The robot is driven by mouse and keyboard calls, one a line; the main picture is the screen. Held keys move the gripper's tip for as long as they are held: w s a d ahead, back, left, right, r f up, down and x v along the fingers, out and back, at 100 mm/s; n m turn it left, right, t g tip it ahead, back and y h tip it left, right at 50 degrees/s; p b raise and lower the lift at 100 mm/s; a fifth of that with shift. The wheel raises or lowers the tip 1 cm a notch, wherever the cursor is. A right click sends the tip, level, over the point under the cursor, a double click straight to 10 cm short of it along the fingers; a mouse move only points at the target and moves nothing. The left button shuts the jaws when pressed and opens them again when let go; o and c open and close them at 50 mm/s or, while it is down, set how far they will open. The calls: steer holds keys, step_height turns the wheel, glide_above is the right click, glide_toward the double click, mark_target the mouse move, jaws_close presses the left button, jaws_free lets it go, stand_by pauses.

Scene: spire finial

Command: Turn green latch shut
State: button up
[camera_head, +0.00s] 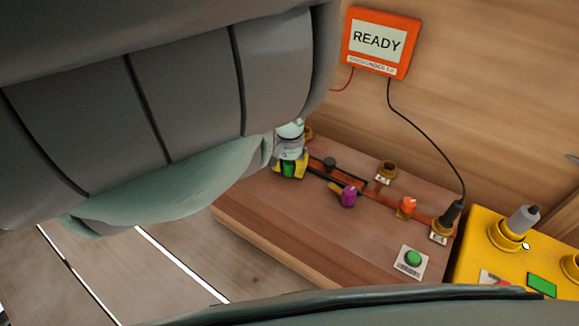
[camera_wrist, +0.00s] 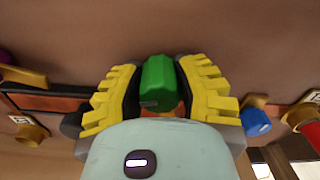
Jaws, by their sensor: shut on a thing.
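The green latch knob (camera_wrist: 158,84) sits between the two yellow fingers of my gripper (camera_wrist: 160,92) in the wrist view. The fingers press on it from both sides. In the head view the green latch (camera_head: 289,168) shows only in part, between the yellow fingertips of my gripper (camera_head: 290,170) at the left end of a wooden board. The latch's base and pointer are hidden by the fingers, so its angle is hard to tell. My arm covers the area left of it.
On the wooden board (camera_head: 320,230) stand a purple latch (camera_head: 348,196), an orange latch (camera_head: 407,206), a black knob (camera_head: 329,163) and a green button (camera_head: 413,258). A READY display (camera_head: 378,40) hangs behind. A yellow box (camera_head: 515,260) stands at right. A blue knob (camera_wrist: 255,121) is right of my gripper.

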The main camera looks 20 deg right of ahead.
jaws_close()
steer(key=shift+m, duration=1.5)
steer(key=o, duration=1)
jaws_free()
